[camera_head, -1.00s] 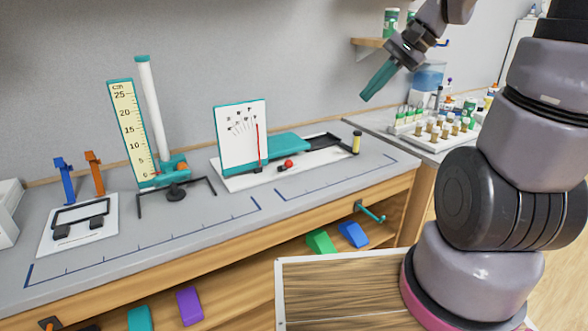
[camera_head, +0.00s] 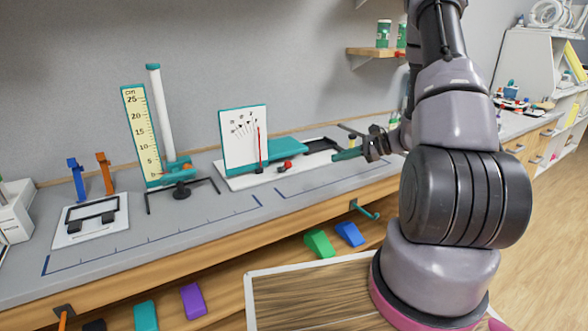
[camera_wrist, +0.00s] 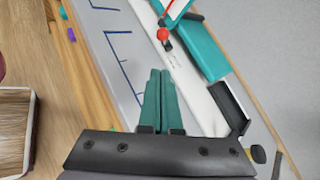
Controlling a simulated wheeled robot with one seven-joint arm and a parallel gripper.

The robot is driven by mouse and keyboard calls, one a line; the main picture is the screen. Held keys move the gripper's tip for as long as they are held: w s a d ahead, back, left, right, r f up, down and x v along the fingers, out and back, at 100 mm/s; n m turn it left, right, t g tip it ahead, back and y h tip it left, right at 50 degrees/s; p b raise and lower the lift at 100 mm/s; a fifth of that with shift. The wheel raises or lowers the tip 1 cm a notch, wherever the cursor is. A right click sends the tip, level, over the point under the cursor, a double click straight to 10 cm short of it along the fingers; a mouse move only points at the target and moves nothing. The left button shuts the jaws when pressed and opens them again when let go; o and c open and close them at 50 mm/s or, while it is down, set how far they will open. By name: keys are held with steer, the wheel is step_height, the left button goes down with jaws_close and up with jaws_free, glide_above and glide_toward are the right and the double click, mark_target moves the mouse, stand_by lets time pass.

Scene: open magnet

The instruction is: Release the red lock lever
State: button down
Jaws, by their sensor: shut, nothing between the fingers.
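The red lock lever appears to be the red ball-ended part (camera_head: 286,164) on the white base in front of the teal block (camera_head: 278,152). In the wrist view the red ball (camera_wrist: 163,34) sits on a small black mount, ahead of my fingertips. My gripper (camera_head: 338,156) has teal fingers pressed together with nothing between them. It hangs low near the right end of the white base, to the right of the red ball and apart from it. In the wrist view the gripper (camera_wrist: 160,72) points along the base (camera_wrist: 200,90).
A white board with a red needle (camera_head: 243,138) stands just left of the lever. A ruler with a tall white tube (camera_head: 160,115) is further left. A black channel (camera_wrist: 230,105) lies right of my fingers. The bench's front strip (camera_head: 235,210) is clear.

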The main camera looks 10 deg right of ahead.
mark_target(286, 166)
steer(key=shift+w+d+f+m+t, duration=0.1)
steer(key=shift+d+f+m+t, duration=0.1)
steer(key=shift+f, duration=0.4)
steer(key=shift+d+f+m+t, duration=0.1)
steer(key=shift+f+m, duration=0.1)
steer(key=shift+f, duration=0.35)
steer(key=shift+a, duration=0.15)
steer(key=x, duration=1)
steer(key=shift+a, duration=0.1)
steer(key=shift+w+a+r, duration=0.1)
steer(key=shift+a+r, duration=0.1)
steer(key=shift+a, duration=0.35)
steer(key=shift+w+a+r, duration=0.1)
steer(key=shift+a+r, duration=0.15)
steer(key=shift+a, duration=0.35)
steer(key=shift+w+a+r, duration=0.2)
steer(key=shift+a, duration=0.4)
